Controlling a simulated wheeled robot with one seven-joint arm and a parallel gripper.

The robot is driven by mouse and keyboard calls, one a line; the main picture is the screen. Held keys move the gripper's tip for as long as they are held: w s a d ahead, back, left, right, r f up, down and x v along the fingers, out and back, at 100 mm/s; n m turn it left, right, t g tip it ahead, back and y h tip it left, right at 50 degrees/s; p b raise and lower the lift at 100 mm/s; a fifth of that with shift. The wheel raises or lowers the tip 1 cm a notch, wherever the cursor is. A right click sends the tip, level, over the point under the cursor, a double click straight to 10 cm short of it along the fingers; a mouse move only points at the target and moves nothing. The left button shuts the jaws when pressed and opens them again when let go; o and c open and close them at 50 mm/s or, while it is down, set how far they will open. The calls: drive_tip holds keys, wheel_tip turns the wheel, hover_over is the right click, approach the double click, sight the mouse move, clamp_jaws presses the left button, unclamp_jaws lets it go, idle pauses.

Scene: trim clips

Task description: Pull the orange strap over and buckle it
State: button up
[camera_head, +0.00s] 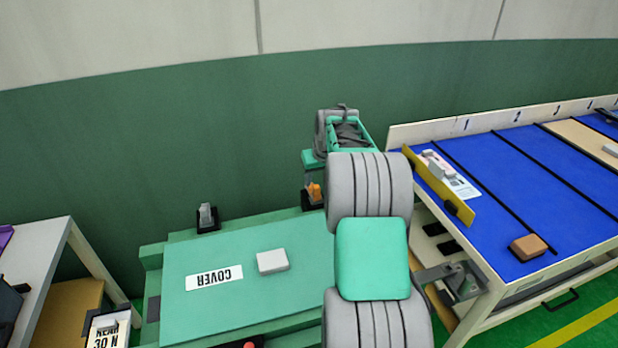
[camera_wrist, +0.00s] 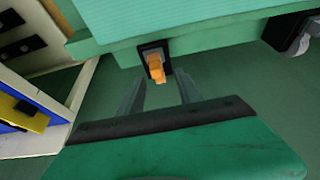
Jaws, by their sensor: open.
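The orange strap (camera_head: 314,192) shows as a small orange piece on a dark mount at the far right edge of the green cover (camera_head: 200,262). In the wrist view the orange strap (camera_wrist: 156,68) stands out from its dark mount (camera_wrist: 150,48) on the green panel. My gripper (camera_wrist: 161,77) is open, and its two fingers reach toward the orange piece, one on each side. I cannot tell whether they touch it. In the head view my gripper (camera_head: 312,178) is just above it, partly hidden. A grey clip (camera_head: 207,217) stands on a dark mount at the cover's far left.
A light grey block (camera_head: 273,261) lies on the cover beside the COVER label (camera_head: 214,277). A blue-topped table (camera_head: 560,200) with a yellow bar (camera_head: 438,185) and a brown block (camera_head: 528,247) stands at right. A white-framed shelf (camera_head: 40,250) is at left.

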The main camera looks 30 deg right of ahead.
sight(317, 186)
drive_tip(key=x, duration=0.5)
drive_tip(key=d+x, duration=0.1)
drive_tip(key=x, duration=0.2)
drive_tip(key=shift+w+d+r, duration=0.1)
drive_tip(key=shift+w, duration=0.05)
clamp_jaws()
idle(1.1)
